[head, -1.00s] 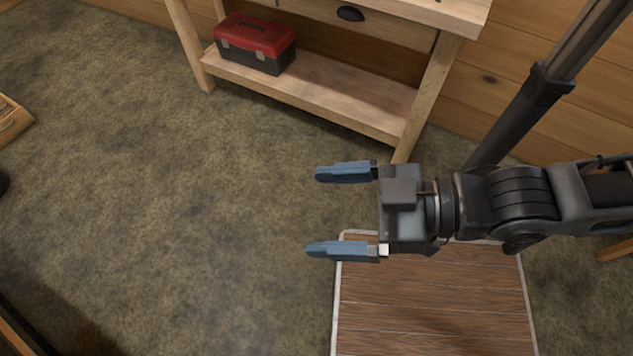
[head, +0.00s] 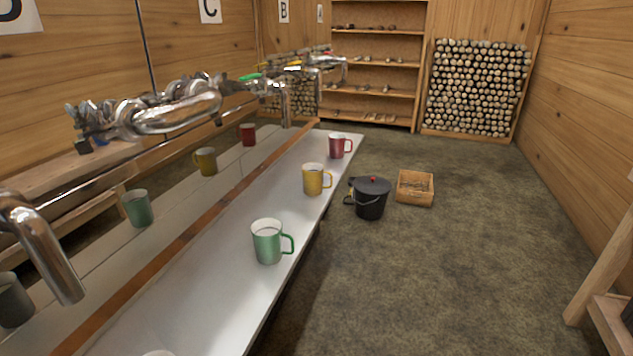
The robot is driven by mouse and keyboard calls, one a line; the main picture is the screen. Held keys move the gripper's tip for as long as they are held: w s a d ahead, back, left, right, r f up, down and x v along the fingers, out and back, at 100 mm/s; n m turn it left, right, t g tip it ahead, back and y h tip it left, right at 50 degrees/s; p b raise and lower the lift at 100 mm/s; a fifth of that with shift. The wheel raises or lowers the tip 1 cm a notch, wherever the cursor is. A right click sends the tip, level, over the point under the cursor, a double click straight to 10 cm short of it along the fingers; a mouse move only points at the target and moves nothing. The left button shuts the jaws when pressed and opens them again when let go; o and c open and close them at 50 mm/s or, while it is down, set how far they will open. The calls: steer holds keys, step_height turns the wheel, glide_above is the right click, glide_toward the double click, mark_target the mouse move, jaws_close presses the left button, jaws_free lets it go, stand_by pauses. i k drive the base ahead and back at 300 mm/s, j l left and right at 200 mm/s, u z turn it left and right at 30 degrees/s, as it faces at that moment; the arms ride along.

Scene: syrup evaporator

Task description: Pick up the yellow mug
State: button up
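The yellow mug (head: 311,181) stands upright on a long pale counter (head: 190,316), with its handle pointing right. It is between a green mug (head: 267,243) nearer to me and a red mug (head: 337,147) farther off, apart from both. Dimmer green, yellow and red mugs on the left, behind the brown strip, look like reflections in a shiny panel. My gripper is not in view now, so its place relative to the yellow mug cannot be seen.
Metal taps and pipes (head: 178,112) overhang the counter's left side. A black lidded pot (head: 371,201) and a wooden crate (head: 415,189) stand on the floor right of the counter. The floor (head: 430,290) in front of them is clear. A wooden bench (head: 608,290) is at the right edge.

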mark_target(314, 173)
steer(key=i+l, duration=0.35)
steer(key=i, duration=0.2)
steer(key=i+l, duration=0.35)
steer(key=i, duration=0.15)
steer(key=i+l, duration=0.4)
steer(key=i, duration=0.15)
steer(key=i+l, duration=0.35)
steer(key=i, duration=0.2)
